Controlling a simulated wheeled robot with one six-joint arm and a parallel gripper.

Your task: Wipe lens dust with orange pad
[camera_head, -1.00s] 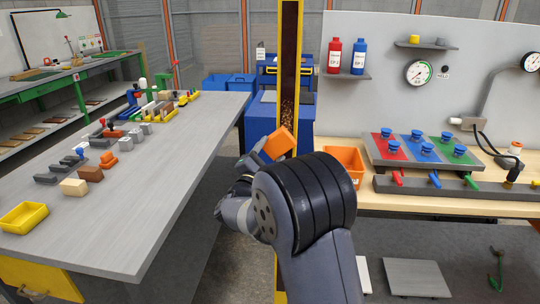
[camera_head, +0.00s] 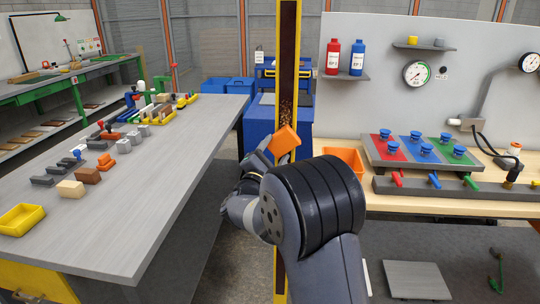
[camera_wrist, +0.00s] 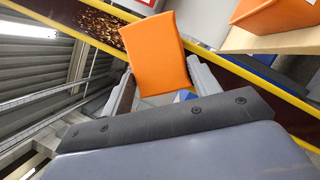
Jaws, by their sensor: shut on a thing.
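The orange pad (camera_head: 285,141) is held tilted in front of the yellow post. It also shows large in the wrist view (camera_wrist: 156,52). My gripper (camera_wrist: 160,88) is shut on its lower end, one finger on each side. In the head view my gripper (camera_head: 262,156) is partly hidden by my arm. The lens is a dark strip (camera_head: 288,55) in the yellow post (camera_head: 278,200). Brown dust specks (camera_head: 286,105) lie on it just above the pad, and also show in the wrist view (camera_wrist: 105,20). I cannot tell whether the pad touches the lens.
A grey table with blocks, clamps and a yellow bin (camera_head: 22,219) stands at left. At right is a wooden bench with an orange bin (camera_head: 345,158), coloured plates with blue knobs and gauges above. A blue machine (camera_head: 258,125) stands behind the post.

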